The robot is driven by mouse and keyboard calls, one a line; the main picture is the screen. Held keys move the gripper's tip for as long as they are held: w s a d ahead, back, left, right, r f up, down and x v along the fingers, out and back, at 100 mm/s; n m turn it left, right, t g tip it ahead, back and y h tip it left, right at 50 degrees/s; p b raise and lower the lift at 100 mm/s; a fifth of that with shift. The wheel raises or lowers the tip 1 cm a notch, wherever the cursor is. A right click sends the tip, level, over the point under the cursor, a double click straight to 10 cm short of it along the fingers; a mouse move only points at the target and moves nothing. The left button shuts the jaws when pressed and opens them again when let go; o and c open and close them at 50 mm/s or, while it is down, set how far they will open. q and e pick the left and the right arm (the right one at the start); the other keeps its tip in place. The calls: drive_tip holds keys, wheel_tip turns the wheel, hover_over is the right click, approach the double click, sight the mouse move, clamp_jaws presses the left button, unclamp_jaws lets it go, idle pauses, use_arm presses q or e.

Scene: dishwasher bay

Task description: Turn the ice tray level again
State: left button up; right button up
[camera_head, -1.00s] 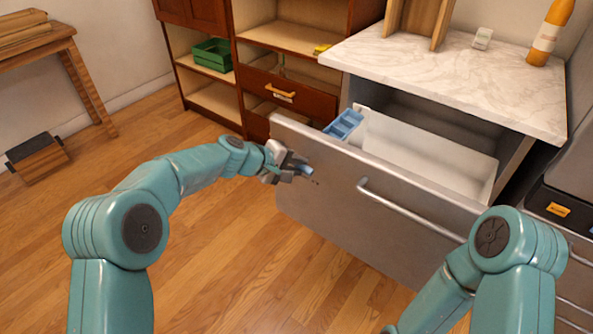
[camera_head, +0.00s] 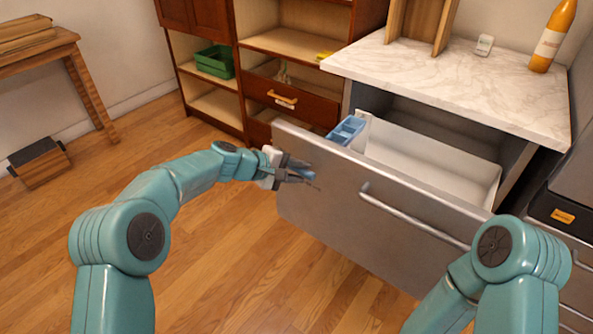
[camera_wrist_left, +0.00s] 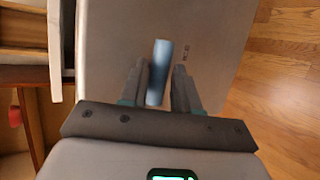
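The blue ice tray (camera_head: 346,130) sits at the left end of the pulled-out drawer, its compartments showing; its exact tilt is hard to tell. A blue handle (camera_wrist_left: 160,70) sticks out from the outside of the grey drawer front (camera_head: 335,203). My left gripper (camera_head: 303,176) is at this handle, left of the drawer's bar. In the left wrist view my left gripper (camera_wrist_left: 160,85) has its fingers apart, one on each side of the handle, with a gap showing. My right arm shows at lower right; its gripper is out of view.
The long bar handle (camera_head: 410,217) crosses the drawer front. The white drawer bin (camera_head: 440,165) looks empty. A marble counter (camera_head: 450,85) with an orange bottle (camera_head: 552,38) is above. A wooden shelf unit (camera_head: 240,60) stands behind.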

use_arm(q)
drive_tip(key=shift+o, duration=0.9)
drive_tip(key=shift+a+r, duration=0.15)
drive_tip(key=shift+a, duration=0.1)
drive_tip(key=v, duration=1.5)
drive_tip(key=shift+s+a+r, duration=0.15)
drive_tip(key=shift+s+r, duration=0.1)
drive_tip(key=shift+s, duration=0.05)
